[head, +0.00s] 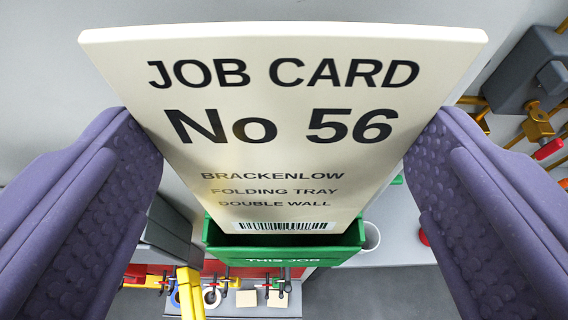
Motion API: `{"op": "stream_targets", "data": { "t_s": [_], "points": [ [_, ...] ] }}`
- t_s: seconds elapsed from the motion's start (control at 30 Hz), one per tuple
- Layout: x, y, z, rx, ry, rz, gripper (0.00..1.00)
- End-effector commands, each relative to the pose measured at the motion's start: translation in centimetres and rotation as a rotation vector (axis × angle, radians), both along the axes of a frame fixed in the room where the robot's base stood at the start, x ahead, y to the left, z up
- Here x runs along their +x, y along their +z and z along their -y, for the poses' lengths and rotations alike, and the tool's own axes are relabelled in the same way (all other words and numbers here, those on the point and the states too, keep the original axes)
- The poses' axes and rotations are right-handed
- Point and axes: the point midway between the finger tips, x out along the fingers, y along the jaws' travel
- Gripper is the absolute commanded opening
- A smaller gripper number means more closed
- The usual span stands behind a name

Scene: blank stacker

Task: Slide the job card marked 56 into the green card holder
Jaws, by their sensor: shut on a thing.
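The job card (268,155) is cream-coloured and reads "JOB CARD No 56" with smaller lines and a barcode at its lower edge. My gripper (284,140) is shut on its two side edges, one purple finger on each side. The green card holder (285,258), lettered "THIS JOB", shows below the card with its dark slot facing up. The card's lower edge is at the holder's mouth, in front of its back part. I cannot tell whether the edge is inside the slot or just above it.
A grey ledge (405,240) runs behind the holder with a white cup (371,237) on it. Tape rolls, pale blocks and yellow clamps sit at the bottom left. Grey and yellow machine parts (530,70) are at the upper right.

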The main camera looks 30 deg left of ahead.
Motion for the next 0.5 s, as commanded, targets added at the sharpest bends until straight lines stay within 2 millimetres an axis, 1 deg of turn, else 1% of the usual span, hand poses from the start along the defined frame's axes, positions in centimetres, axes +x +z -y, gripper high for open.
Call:
{"op": "stream_targets", "data": {
  "t_s": [0.5],
  "points": [
    [0.0,-1.7,0.0,0.000,0.000,0.000,0.57]
  ]
}}
